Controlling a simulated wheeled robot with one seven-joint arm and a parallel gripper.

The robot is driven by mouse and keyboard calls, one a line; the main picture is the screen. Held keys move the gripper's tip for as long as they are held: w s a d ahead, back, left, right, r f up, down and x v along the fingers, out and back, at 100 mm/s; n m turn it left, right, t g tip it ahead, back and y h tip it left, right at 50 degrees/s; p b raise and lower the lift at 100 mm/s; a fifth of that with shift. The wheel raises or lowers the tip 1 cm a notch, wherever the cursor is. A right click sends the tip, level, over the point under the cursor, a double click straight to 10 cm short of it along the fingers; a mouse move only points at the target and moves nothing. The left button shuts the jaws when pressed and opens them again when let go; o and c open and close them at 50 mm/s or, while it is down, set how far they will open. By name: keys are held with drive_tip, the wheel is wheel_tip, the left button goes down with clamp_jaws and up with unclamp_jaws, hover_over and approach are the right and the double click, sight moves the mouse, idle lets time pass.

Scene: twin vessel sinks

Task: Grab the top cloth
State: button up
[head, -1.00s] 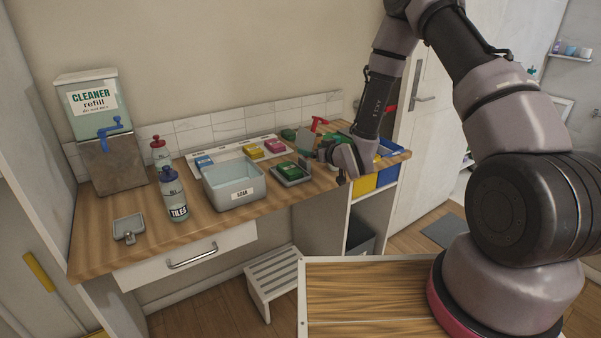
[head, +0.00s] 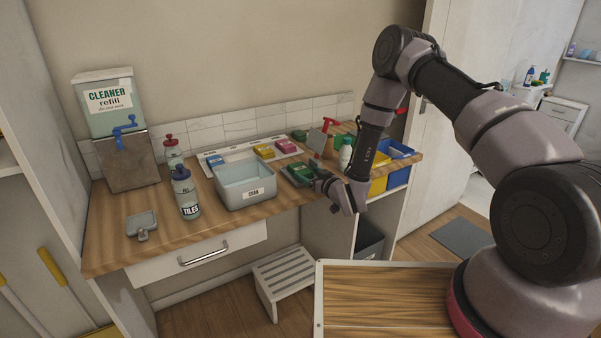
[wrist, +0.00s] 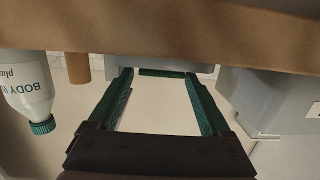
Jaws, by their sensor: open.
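A dark green folded cloth (head: 301,172) lies on top in a small grey tray on the counter in the head view, right of the grey tub. Whatever lies under it cannot be made out. My gripper (head: 329,194) is at the counter's front edge, just right of and nearer than the tray, and partly hides the tray's right side. In the wrist view my gripper (wrist: 159,75) is open, with its two green-lined fingers apart. A thin dark green strip (wrist: 162,73), probably the cloth, shows beyond the fingertips against grey. Nothing is held.
The grey tub (head: 246,194) labelled SOAK stands left of the tray. Blue, yellow and magenta packs lie on a white mat (head: 238,152) behind. A slatted stool (head: 289,277) stands below.

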sight(304, 172)
drive_tip(key=x, duration=0.4)
drive_tip(key=shift+a+f, duration=0.1)
drive_tip(key=shift+f, duration=0.05)
drive_tip(key=c, duration=1)
